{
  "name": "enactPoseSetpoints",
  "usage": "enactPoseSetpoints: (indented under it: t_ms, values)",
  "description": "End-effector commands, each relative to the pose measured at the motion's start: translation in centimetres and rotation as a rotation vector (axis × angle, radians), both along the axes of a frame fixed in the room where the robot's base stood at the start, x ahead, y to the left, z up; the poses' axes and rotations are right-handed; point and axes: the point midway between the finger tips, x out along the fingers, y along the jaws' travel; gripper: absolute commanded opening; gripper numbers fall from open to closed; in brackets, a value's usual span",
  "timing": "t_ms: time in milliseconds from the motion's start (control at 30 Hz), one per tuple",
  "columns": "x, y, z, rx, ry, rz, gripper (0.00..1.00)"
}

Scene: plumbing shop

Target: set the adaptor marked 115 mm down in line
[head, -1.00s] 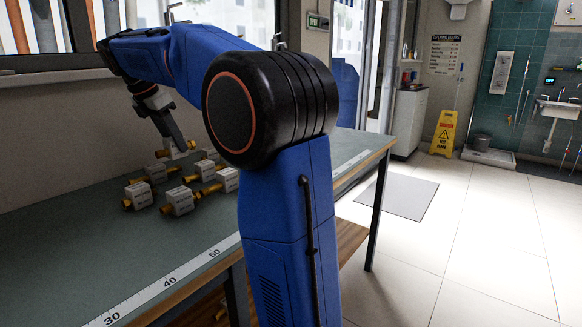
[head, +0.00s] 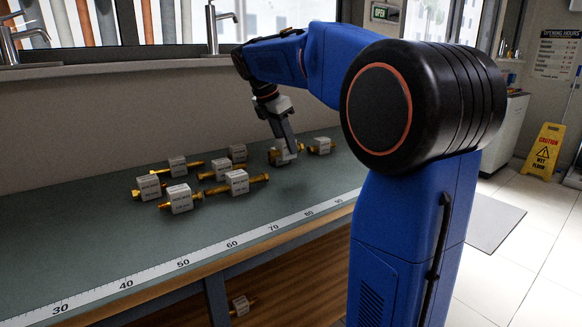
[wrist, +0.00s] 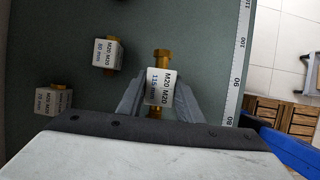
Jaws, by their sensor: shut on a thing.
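My gripper (head: 287,147) is shut on the adaptor marked 115 mm (wrist: 158,86), a brass fitting with a white label block. In the wrist view the label sits between the two jaws, with brass ends showing above and below. In the head view the jaws are low over the bench, right of the main group; I cannot tell whether the held adaptor touches the bench. One labelled adaptor (wrist: 107,54) lies up and left of the jaws in the wrist view. Another (wrist: 52,101) lies farther left, its label hard to read.
Several labelled brass adaptors lie left of my gripper, including one at the front (head: 237,182) and one at the left (head: 149,188). A white ruler strip (head: 180,266) runs along the bench's front edge. Bench between group and ruler is clear.

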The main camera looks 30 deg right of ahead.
Motion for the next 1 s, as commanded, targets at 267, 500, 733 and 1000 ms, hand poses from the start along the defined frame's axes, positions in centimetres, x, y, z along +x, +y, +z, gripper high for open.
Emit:
enactPoseSetpoints:
  t_ms: [267, 500, 733, 1000]
  values:
    - [0.0, 0.0, -2.5, 0.0, 0.001, -0.001, 0.07]
    - [0.0, 0.0, -5.2, 0.0, 0.001, 0.0, 0.07]
    - [0.0, 0.0, -6.4, 0.0, -0.001, -0.001, 0.07]
    - [0.0, 0.0, -6.7, 0.0, 0.0, -0.001, 0.07]
